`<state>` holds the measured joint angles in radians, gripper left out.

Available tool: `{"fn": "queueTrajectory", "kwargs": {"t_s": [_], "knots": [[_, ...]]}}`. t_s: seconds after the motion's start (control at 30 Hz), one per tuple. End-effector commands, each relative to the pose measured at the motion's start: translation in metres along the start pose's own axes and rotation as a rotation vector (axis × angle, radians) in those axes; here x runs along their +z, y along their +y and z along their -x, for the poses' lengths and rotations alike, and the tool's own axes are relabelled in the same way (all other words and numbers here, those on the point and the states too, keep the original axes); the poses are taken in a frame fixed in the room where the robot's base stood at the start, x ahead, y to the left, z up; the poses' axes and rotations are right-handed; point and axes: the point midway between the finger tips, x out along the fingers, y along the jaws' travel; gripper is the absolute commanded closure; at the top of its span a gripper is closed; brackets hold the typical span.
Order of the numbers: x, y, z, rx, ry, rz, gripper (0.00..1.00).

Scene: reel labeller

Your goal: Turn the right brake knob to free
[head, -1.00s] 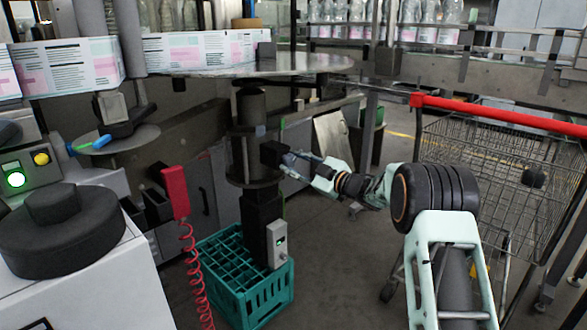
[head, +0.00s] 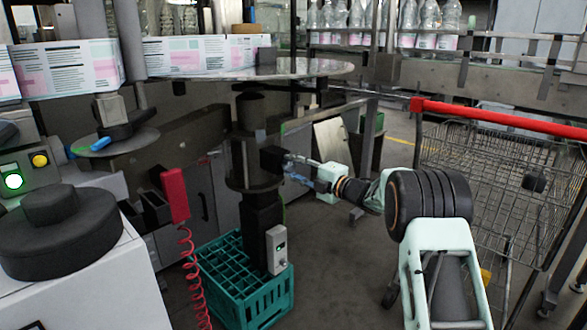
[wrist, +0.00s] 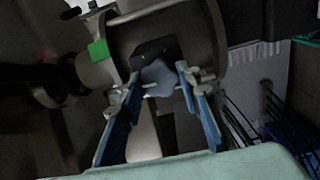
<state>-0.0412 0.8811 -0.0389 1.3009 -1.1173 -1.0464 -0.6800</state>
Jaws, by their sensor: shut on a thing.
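The brake knob (wrist: 158,76) is a pale blue-grey lobed knob in front of a dark block, in the middle of the wrist view. My gripper (wrist: 160,84) has one blue-and-grey finger on each side of it and is shut on it. In the head view my gripper (head: 287,170) reaches left to the black block (head: 271,159) on the dark column under the round reel plate. The knob itself is too small and covered to make out there. A green mark (wrist: 97,50) shows on the metal part left of the knob; I cannot read any setting.
A teal crate (head: 245,300) stands on the floor below the column. A red handset (head: 175,195) hangs on a coiled cord at left. A wire trolley with a red handle (head: 500,116) stands at right. The reel plate (head: 300,69) overhangs the column.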

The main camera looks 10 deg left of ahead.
Motion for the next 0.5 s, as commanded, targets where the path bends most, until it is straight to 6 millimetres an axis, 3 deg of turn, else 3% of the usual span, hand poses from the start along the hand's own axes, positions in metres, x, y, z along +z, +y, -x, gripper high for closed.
{"fn": "queueTrajectory", "kwargs": {"t_s": [0.5], "knots": [[0.0008, -0.0007, 0.0006, -0.002, -0.001, 0.061, 0.93]]}}
